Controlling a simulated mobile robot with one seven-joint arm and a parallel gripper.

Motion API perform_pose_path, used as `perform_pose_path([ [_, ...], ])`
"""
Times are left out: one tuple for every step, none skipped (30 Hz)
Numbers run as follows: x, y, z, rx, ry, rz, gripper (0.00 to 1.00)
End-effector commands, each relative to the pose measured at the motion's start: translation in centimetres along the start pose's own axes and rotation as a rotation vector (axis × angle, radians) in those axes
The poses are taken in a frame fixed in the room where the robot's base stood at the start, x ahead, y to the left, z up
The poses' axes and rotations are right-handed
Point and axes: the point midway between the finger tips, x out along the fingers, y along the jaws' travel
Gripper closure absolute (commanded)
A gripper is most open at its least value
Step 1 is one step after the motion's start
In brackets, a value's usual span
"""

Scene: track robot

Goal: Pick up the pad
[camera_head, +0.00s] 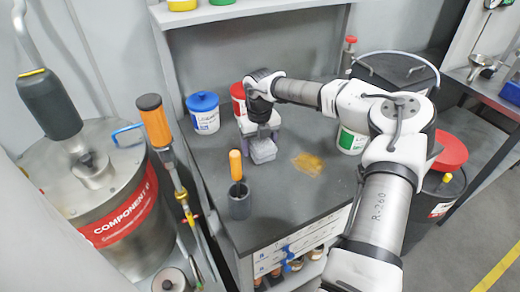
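A small light-grey block that looks like the pad (263,152) sits over the dark bench top, left of a yellow-brown stain. My gripper (264,134) points down from the arm's wrist just above and behind it. The fingers are small and dark here. I cannot tell whether they touch the pad or how far apart they are.
A stain (308,163) lies right of the pad. A green-and-white tub (351,140) stands near my arm. The front right bench top is clear.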

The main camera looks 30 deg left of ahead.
Motion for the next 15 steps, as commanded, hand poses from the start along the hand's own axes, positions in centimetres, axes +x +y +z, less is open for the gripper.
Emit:
perform_pose_path([
  [-0.02, -0.01, 0.01, 0.0, 0.0, 0.0, 0.35],
  [-0.02, -0.01, 0.0, 0.0, 0.0, 0.0, 0.39],
  [-0.03, -0.01, 0.01, 0.0, 0.0, 0.0, 0.45],
  [-0.03, 0.0, 0.01, 0.0, 0.0, 0.0, 0.49],
  [-0.03, -0.01, 0.01, 0.0, 0.0, 0.0, 0.53],
  [-0.03, 0.0, 0.01, 0.0, 0.0, 0.0, 0.58],
  [-0.03, 0.0, 0.01, 0.0, 0.0, 0.0, 0.62],
  [-0.03, 0.0, 0.01, 0.0, 0.0, 0.0, 0.66],
  [-0.03, 0.0, 0.01, 0.0, 0.0, 0.0, 0.71],
  [-0.04, 0.0, 0.01, 0.0, 0.0, 0.0, 0.72],
  [-0.04, 0.0, 0.01, 0.0, 0.0, 0.0, 0.72],
  [-0.04, 0.0, 0.01, 0.0, 0.0, 0.0, 0.72],
  [-0.04, 0.0, 0.01, 0.0, 0.0, 0.0, 0.72],
  [-0.04, 0.0, 0.01, 0.0, 0.0, 0.0, 0.72],
  [-0.05, -0.01, 0.01, 0.0, 0.0, 0.0, 0.72],
])
